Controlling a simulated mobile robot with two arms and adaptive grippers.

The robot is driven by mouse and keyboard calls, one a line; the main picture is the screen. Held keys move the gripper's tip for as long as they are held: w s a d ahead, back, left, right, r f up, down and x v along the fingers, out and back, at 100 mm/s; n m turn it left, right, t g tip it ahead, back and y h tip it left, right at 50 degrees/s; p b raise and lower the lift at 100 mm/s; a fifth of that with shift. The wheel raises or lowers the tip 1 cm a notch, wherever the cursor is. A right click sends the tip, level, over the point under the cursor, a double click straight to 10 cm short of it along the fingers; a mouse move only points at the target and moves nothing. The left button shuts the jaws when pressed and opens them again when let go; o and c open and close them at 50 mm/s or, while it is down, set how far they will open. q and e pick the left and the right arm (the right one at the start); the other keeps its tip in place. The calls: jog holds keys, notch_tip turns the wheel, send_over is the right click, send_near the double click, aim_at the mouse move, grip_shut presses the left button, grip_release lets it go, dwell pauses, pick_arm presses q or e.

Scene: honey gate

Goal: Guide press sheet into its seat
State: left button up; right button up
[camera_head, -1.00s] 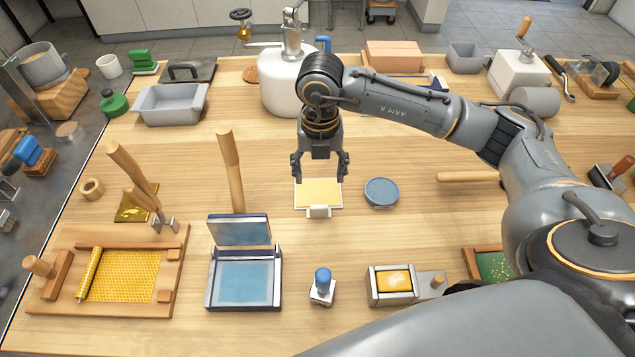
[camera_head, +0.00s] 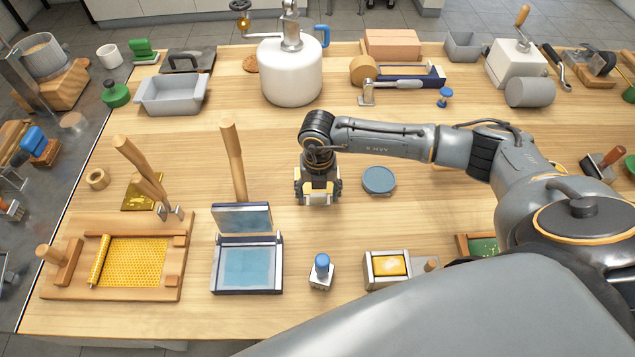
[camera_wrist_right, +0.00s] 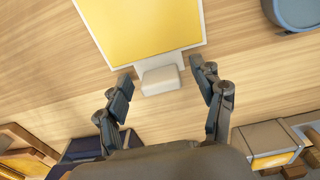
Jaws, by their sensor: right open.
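The press sheet (camera_wrist_right: 145,25) is a flat yellow sheet with a pale border and a white block-like tab (camera_wrist_right: 160,81). It lies on the table. In the head view my right gripper (camera_head: 319,198) hides most of it. In the wrist view the right gripper (camera_wrist_right: 162,74) is open, with one finger on each side of the tab and visible gaps to it. An open hinged press (camera_head: 247,285) with a pale blue bed and raised lid (camera_head: 242,218) stands left of the gripper, nearer the front edge. My left gripper is not in view.
A round blue-grey disc (camera_head: 379,180) lies just right of the gripper. A blue-knobbed stamp (camera_head: 321,270) and a small metal box with a yellow inset (camera_head: 387,266) stand in front. A wooden handle (camera_head: 233,160) rises behind the press. Bare table lies between gripper and press.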

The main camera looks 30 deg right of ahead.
jog(key=shift+c, duration=1.1)
jog(key=c, duration=1)
notch_tip(320, 180, up, 10)
jog(key=shift+b, duration=1.1)
